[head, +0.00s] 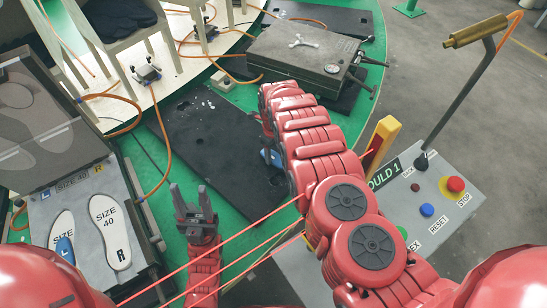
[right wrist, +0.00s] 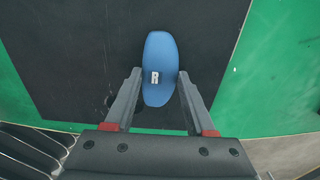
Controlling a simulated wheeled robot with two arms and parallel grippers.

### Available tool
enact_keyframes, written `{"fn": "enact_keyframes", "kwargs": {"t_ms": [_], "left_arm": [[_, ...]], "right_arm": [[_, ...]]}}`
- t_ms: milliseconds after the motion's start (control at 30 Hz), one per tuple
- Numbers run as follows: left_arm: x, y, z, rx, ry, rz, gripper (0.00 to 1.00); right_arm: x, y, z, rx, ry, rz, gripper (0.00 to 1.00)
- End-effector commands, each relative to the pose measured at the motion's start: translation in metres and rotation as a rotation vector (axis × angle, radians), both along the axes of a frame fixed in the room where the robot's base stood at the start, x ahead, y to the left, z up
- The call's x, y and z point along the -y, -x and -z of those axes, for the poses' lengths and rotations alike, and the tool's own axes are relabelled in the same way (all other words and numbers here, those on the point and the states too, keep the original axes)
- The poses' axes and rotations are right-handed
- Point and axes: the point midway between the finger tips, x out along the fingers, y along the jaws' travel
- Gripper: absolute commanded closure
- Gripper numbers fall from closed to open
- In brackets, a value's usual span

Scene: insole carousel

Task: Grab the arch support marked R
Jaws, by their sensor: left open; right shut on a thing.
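The blue arch support marked R (right wrist: 160,62) is between the fingers of my right gripper (right wrist: 158,80) in the right wrist view. My right gripper is shut on it, and the white R faces the camera. In the head view only a bit of the blue arch support (head: 271,157) shows beside my right arm, above a black mat; the arm hides the rest. My left gripper (head: 191,195) is open and empty, right of the open size 40 mould.
The open mould (head: 80,187) holds a left insole (head: 62,228) with a blue piece on it and a right insole (head: 110,232). A black mat (head: 205,125) lies on the green table. A closed mould (head: 300,52) stands behind. A control box (head: 440,195) with buttons is at right.

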Motion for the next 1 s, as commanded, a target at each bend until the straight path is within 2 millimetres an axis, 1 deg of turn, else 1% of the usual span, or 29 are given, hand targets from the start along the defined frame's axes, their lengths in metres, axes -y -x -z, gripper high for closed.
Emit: {"fn": "enact_keyframes", "kwargs": {"t_ms": [33,100,167,200,567,767,867,900,1000], "left_arm": [[0.0,0.0,0.0,0.0,0.0,0.0,0.5],[0.0,0.0,0.0,0.0,0.0,0.0,0.5],[0.0,0.0,0.0,0.0,0.0,0.0,0.5],[0.0,0.0,0.0,0.0,0.0,0.0,0.5],[0.0,0.0,0.002,0.0,0.0,0.0,0.5],[0.0,0.0,0.008,0.0,0.0,0.0,0.5],[0.0,0.0,0.016,0.0,0.0,0.0,0.5],[0.0,0.0,0.015,0.0,0.0,0.0,0.5],[0.0,0.0,0.015,0.0,0.0,0.0,0.5]], "right_arm": [[0.0,0.0,0.0,0.0,0.0,0.0,0.7],[0.0,0.0,0.0,0.0,0.0,0.0,0.83],[0.0,0.0,0.0,0.0,0.0,0.0,0.94],[0.0,0.0,0.0,0.0,0.0,0.0,0.97],[0.0,0.0,-0.003,0.001,-0.001,0.0,0.98],[-0.001,-0.001,-0.017,0.003,-0.003,0.001,0.98],[-0.002,-0.001,-0.032,0.002,-0.005,0.0,0.98],[-0.002,0.002,-0.037,0.0,-0.004,0.001,0.98],[-0.001,0.014,-0.037,-0.002,0.001,0.004,0.98]]}}
